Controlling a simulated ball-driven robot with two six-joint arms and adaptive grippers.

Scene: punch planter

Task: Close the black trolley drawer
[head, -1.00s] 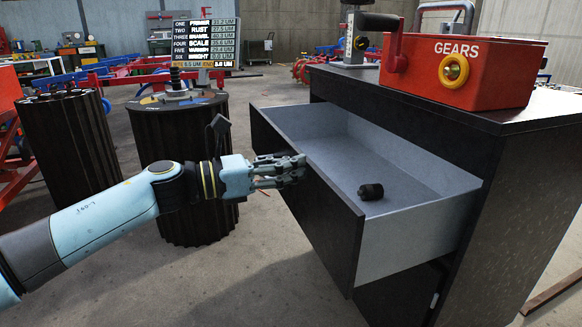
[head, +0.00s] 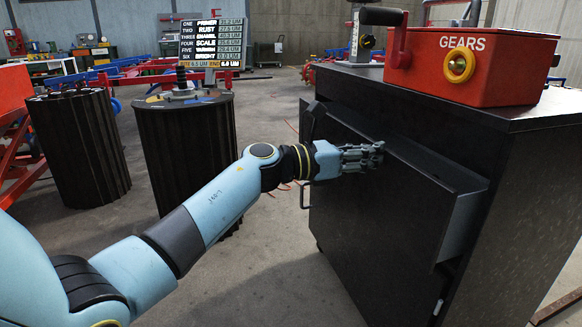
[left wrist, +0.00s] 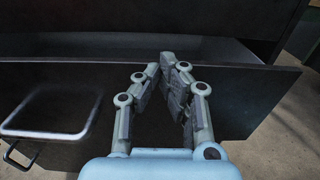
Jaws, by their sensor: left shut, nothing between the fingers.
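The black trolley (head: 520,190) stands at the right in the head view. Its upper drawer (head: 415,205) is mostly in and still juts out a little, with a strip of its grey side wall (head: 460,228) showing. My left gripper (head: 380,155) is shut and empty, with its fingers at the upper part of the drawer's front panel. The left wrist view also shows the gripper (left wrist: 168,64) against the dark drawer front (left wrist: 250,90), near its top edge. Whether the fingertips touch the panel is hard to tell. My right gripper is out of view.
A red GEARS box (head: 475,70) with a crank stands on the trolley top. Two dark ribbed drums (head: 78,150) (head: 185,150) stand at the left, one below a lettered board (head: 212,42). Open concrete floor (head: 275,265) lies before the trolley.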

